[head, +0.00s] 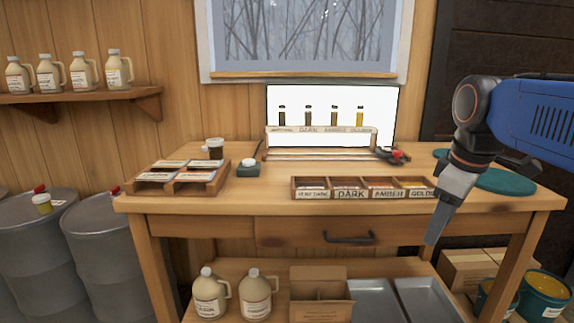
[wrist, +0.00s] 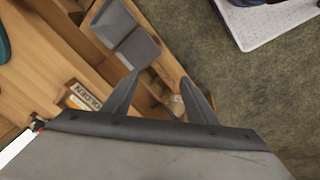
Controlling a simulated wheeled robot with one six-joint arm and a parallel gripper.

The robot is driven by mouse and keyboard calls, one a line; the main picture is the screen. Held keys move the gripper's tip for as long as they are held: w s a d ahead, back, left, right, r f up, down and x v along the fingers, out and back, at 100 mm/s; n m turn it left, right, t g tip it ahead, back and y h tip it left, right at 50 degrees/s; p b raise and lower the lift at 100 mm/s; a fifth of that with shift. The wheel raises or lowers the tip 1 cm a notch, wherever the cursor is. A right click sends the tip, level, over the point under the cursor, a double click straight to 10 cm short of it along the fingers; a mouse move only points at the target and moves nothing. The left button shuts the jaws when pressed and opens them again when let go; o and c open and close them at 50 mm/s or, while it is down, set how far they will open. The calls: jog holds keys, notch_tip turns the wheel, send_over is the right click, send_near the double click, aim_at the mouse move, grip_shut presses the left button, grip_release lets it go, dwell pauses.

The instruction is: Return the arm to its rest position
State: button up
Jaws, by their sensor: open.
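My gripper (head: 433,240) hangs from my blue arm at the right of the head view, in front of the table's front edge and pointing down. In the wrist view its two fingers (wrist: 158,88) are spread apart with nothing between them. The wooden table (head: 240,205) stands below and behind it. The sorting box (head: 345,194) with labels such as DARK, AMBER and GOLDEN sits on the table just left of the gripper. One end of this box (wrist: 85,97) also shows in the wrist view.
A teal round mat (head: 505,181) lies behind my arm. A rack with several sample bottles (head: 320,135) stands before a lit panel. A card tray (head: 178,178) is at left. Jugs (head: 257,295) and grey trays (head: 428,298) fill the lower shelf. Grey barrels (head: 38,250) stand left.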

jog(key=s+a+f+m+t, duration=0.2)
jog(key=s+f+m, duration=0.6)
jog(key=s+f, duration=0.4)
notch_tip(320, 180, down, 5)
jog(key=shift+f+m, duration=0.1)
jog(key=shift+m, duration=0.2)
jog(key=shift+a, duration=0.1)
